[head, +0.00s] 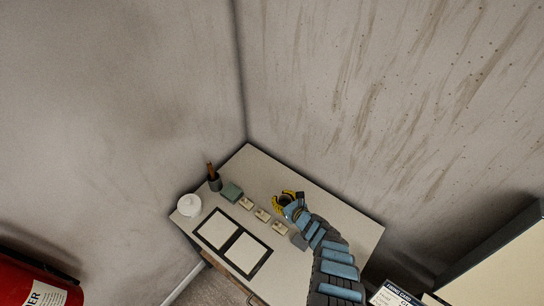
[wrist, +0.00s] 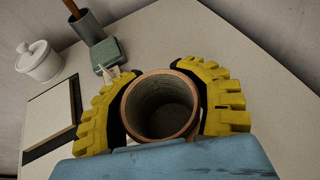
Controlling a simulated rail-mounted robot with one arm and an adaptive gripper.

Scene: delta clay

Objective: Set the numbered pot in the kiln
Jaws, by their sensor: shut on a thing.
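A round, hollow clay pot (wrist: 160,105) with a reddish-brown rim is between the yellow fingers of my gripper (wrist: 163,80) in the wrist view. The fingers are shut on it from both sides, and I look down into its open top. No number shows on the pot from here. In the head view my gripper (head: 288,198) is small, over the far part of the pale table (head: 325,215), with my arm reaching in from the lower right. I cannot tell whether the pot touches the table. No kiln can be made out for certain.
A white lidded jar (head: 189,205), a dark cup with a brown handle in it (head: 214,183) and a grey-green block (head: 231,191) stand at the table's left. Several small tags (head: 262,214) and two framed panels (head: 245,252) lie in front. A red extinguisher (head: 35,280) is lower left.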

